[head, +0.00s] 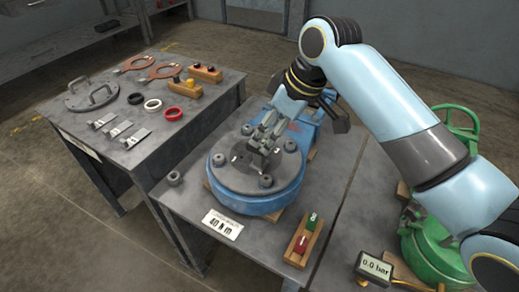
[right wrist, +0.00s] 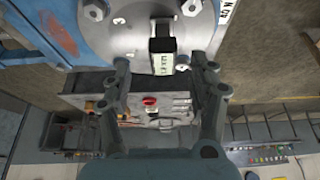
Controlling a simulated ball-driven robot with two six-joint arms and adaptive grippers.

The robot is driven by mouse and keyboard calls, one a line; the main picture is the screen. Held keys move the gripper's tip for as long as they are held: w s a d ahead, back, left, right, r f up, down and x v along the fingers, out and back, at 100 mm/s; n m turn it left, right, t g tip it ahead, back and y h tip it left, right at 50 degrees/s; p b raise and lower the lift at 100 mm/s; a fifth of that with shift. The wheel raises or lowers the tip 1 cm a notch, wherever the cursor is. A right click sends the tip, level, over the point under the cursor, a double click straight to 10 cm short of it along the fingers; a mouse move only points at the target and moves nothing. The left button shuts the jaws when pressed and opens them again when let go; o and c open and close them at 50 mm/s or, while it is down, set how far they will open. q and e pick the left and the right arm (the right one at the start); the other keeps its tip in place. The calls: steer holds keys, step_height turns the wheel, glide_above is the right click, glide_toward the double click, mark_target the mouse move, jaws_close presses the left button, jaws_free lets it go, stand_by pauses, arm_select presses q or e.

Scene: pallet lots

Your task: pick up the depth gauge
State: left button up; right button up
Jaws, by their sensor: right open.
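A small dark block with a white lettered face (right wrist: 160,62) stands on the round grey cover in the right wrist view; it looks like the depth gauge, but I cannot be sure. My right gripper (right wrist: 172,80) is open, its two fingers apart on either side of the block's near end. I see no finger touching it. In the head view the right gripper (head: 263,138) is low over the grey cover (head: 232,172) of the blue valve body (head: 250,203) and partly hides the block. My left gripper is not in view.
Several bolts ring the cover. In front are a "40 N m" card (head: 222,224) and a wooden holder (head: 303,240) with red and green pieces. A green valve (head: 435,250) and pressure display (head: 376,267) stand right. The left table (head: 85,135) holds rings, flat tools and a handled lid.

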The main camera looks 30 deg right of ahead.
mark_target(260, 154)
steer(key=shift+x, duration=1.2)
steer(key=x, duration=0.1)
steer(key=b+x, duration=0.1)
steer(key=x, duration=0.2)
steer(key=shift+s+a+f, duration=0.15)
steer(key=shift+s+f, duration=0.05)
steer(key=shift+f, duration=0.05)
steer(key=shift+w+f+b, duration=0.2)
steer(key=shift+f+b, duration=0.1)
steer(key=shift+f, duration=0.15)
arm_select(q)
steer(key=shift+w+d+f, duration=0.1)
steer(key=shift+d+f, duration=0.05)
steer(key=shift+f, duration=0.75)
arm_select(e)
steer(key=c, duration=0.4)
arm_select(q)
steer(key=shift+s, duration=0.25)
arm_select(e)
jaws_close()
steer(key=shift+r, duration=0.1)
